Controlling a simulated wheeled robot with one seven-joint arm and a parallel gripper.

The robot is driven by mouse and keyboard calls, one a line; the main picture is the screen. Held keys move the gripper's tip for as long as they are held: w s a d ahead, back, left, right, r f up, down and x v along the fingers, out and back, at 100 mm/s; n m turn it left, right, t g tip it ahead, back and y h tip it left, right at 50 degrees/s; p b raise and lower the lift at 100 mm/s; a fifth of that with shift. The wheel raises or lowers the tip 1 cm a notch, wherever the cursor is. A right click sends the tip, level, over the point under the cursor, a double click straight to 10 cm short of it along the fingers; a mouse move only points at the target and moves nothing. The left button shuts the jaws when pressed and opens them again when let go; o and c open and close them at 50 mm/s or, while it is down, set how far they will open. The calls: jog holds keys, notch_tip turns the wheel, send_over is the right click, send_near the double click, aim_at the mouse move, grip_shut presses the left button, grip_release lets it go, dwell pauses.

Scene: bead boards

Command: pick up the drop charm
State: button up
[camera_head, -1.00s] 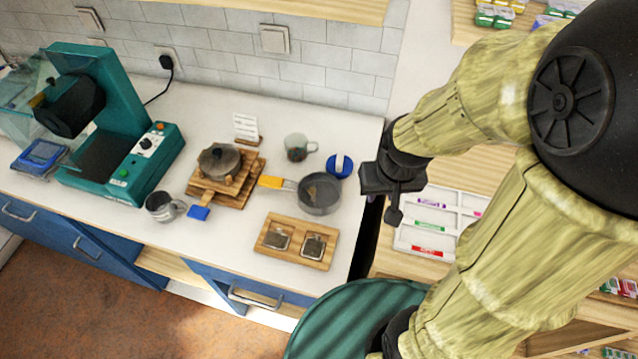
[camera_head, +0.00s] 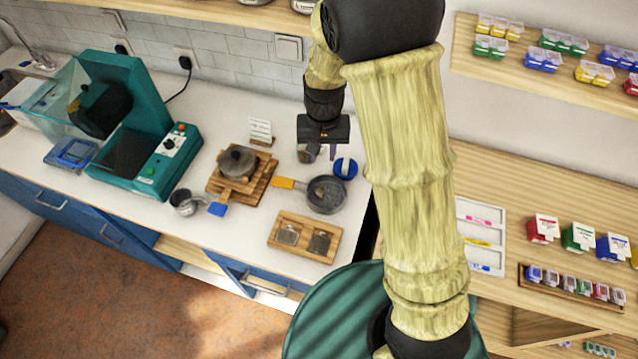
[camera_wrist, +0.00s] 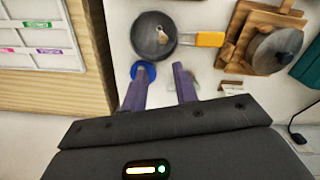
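A small tan, roughly drop-shaped piece (camera_wrist: 163,36) lies in the grey frying pan (camera_wrist: 146,47) in the wrist view. It may be the drop charm, but it is too small to be sure. In the head view the pan (camera_head: 327,203) sits on the white counter, its yellow handle pointing left. My gripper (camera_wrist: 160,68) is open and empty, its two purple fingers apart. In the head view my gripper (camera_head: 322,152) hangs above the back of the counter, behind the pan, in front of a mug that it partly hides.
A blue round item (camera_head: 345,168) is beside the pan. A pot (camera_head: 237,161) stands on wooden boards to the left. A wooden tray (camera_head: 302,252) with two dark squares lies in front. A teal machine (camera_head: 150,150) is farther left; the wooden bench (camera_head: 540,190) is right.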

jog(key=shift+a, duration=0.25)
jog(key=shift+f, duration=0.15)
jog(key=p, duration=0.3)
send_over(319, 191)
jog(key=f, duration=1.2)
jog(key=shift+s+d, duration=0.15)
jog(key=shift+s, duration=0.15)
jog(key=shift+w+f+p, duration=0.2)
jog(key=shift+f+p, duration=0.5)
jog(key=shift+f, duration=0.6)
jog(key=shift+w+f+p, duration=0.15)
jog(key=shift+f+p, duration=0.5)
jog(key=shift+f, duration=0.65)
jog(key=c, duration=0.6)
